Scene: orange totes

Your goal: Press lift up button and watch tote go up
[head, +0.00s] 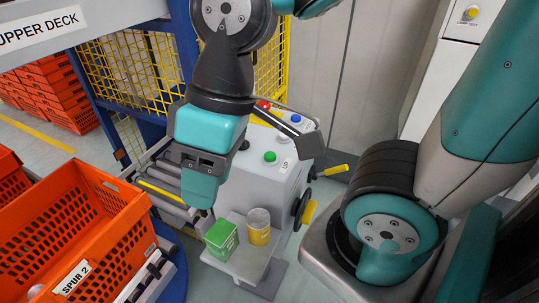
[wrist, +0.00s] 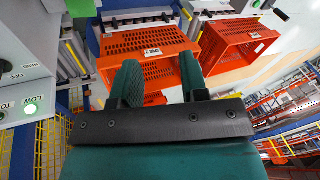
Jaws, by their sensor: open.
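A grey control box (head: 262,180) stands in the middle of the head view. On its sloping top are a red button (head: 264,104), a blue button (head: 296,118) and a green button (head: 270,156); their labels are too small to read there. My gripper (head: 201,205) is left of the box, pointing down, apart from the buttons. In the wrist view its two fingers (wrist: 160,80) are spread with nothing between them. An orange tote (head: 125,235) labelled "SPUR 2" stands at the lower left.
A green carton (head: 221,240) and a yellow jar (head: 258,228) stand on a low shelf before the box. A yellow mesh guard (head: 145,65) and blue posts are behind my gripper. More orange totes (head: 50,85) are stacked at the back left. A second tote (wrist: 235,45) shows in the wrist view.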

